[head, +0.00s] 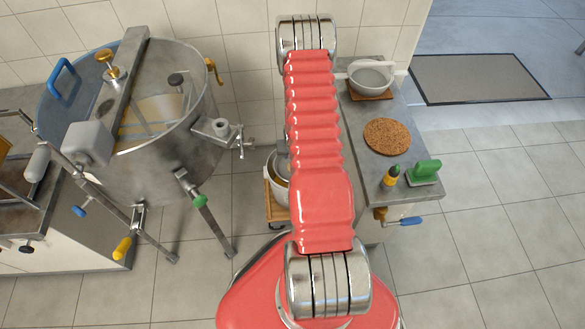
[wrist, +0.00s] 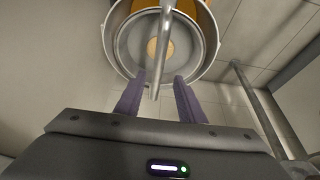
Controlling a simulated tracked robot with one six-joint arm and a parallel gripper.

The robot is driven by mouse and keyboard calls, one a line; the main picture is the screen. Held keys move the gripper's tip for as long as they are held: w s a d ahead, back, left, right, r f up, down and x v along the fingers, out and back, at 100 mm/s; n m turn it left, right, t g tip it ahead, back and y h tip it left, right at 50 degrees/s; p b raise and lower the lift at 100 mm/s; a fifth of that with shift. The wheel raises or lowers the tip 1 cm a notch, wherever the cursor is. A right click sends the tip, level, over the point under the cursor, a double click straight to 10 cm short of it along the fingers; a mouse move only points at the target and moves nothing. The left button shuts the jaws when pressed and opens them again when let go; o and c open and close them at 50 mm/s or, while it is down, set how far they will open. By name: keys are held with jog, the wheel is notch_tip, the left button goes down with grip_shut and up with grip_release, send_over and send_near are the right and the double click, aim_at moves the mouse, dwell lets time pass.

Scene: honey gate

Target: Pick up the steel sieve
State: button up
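A round grey sieve-like dish (wrist: 130,45) sits in the mouth of a white bucket (wrist: 106,30) in the wrist view. A steel rod, which looks like the sieve's handle (wrist: 161,60), runs from the top of the view down between my fingers. My gripper (wrist: 158,98) is open, one purple finger on each side of the rod, with gaps visible beside it. Whether the rod joins the dish is unclear. In the head view the bucket (head: 274,182) is partly hidden behind my red arm, and my gripper is hidden there.
A large steel drum (head: 150,150) on legs stands left of the bucket. At right, a counter (head: 362,120) holds a pale bowl (head: 370,78), a cork mat (head: 387,136), a yellow-topped item (head: 391,175) and a green-handled tool (head: 424,172).

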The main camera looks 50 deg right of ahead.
dwell(0.3)
jog(key=shift+s+x, duration=0.1)
jog(key=shift+x, duration=0.85)
jog(key=shift+s+x, duration=0.15)
jog(key=shift+x, duration=1.65)
jog(key=shift+d, duration=0.1)
jog(key=shift+f, duration=0.2)
jog(key=shift+c, duration=0.6)
grip_shut()
